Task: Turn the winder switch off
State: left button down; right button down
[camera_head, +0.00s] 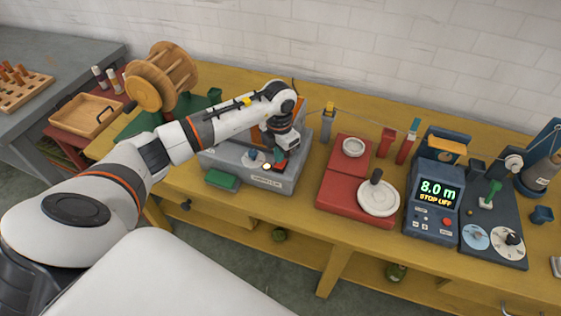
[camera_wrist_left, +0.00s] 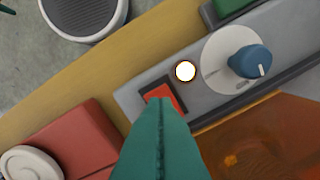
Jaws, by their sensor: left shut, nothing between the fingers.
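The winder is a grey box (camera_head: 235,172) on the yellow bench, left of centre in the head view. In the left wrist view its grey top (camera_wrist_left: 205,98) carries a red rocker switch (camera_wrist_left: 167,96) in a dark frame. A lit white lamp (camera_wrist_left: 185,71) sits beside the switch, and a blue knob (camera_wrist_left: 250,61) on a white dial is further right. My left gripper (camera_head: 277,161) is over the winder top. In the wrist view its shut teal fingers (camera_wrist_left: 161,108) overlap the switch's near part; contact cannot be told. My right gripper is not in view.
A wooden reel (camera_head: 160,75) stands at the back left. A red base (camera_head: 345,190) with a white disc is right of the winder. A dark meter box (camera_head: 432,205) reads 8.0 m. An orange translucent panel (camera_wrist_left: 265,140) is close beside the fingers. The white wall bounds the back.

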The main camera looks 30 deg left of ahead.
aim_at(279, 165)
pick_arm(q)
jog(key=shift+f+b, duration=0.85)
jog(key=shift+f, duration=0.25)
dwell(0.3)
jog(key=shift+r, duration=0.15)
jog(key=shift+r+p, duration=2.35)
jog(key=shift+r, duration=1.1)
jog(key=shift+f, duration=0.1)
